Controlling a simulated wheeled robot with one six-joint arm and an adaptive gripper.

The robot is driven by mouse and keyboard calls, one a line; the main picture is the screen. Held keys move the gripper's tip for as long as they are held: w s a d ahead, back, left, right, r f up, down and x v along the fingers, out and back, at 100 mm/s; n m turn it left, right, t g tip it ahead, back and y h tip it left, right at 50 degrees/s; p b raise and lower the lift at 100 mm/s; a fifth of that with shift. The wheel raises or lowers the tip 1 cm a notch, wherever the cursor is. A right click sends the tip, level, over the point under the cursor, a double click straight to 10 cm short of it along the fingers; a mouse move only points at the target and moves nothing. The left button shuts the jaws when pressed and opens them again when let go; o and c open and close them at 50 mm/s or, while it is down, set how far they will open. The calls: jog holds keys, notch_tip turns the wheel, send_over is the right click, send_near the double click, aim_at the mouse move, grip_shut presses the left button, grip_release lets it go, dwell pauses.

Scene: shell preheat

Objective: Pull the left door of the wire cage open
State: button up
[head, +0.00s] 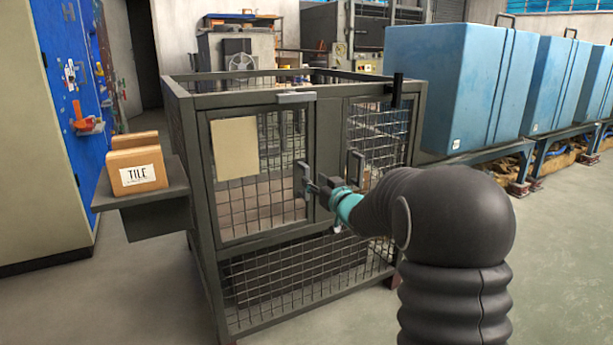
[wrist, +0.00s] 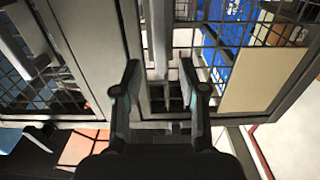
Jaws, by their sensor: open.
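The dark wire cage (head: 180,105) stands ahead of me. Its left door (head: 213,185) carries a beige panel (head: 234,148) and looks closed in its frame. That door's upright handle (head: 304,181) is near its right edge. My gripper (head: 313,185) is open beside this handle. In the wrist view, my fingers (wrist: 160,70) spread on either side of a pale upright bar (wrist: 159,35), seemingly the handle; contact cannot be told. The beige panel also shows in the wrist view (wrist: 262,80). The right door (head: 376,140) has its own handle (head: 355,166).
A grey bar (head: 296,97) lies across the top of the left door, and a black upright piece (head: 397,90) is above the right door. A shelf (head: 150,200) with TILE boxes (head: 137,170) juts out at left. Blue bins (head: 470,85) stand at right. Floor is clear in front.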

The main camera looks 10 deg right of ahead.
aim_at(308, 176)
jog(key=x, duration=0.5)
jog(key=shift+w+a, duration=0.15)
jog(key=shift+w, duration=0.2)
grip_shut()
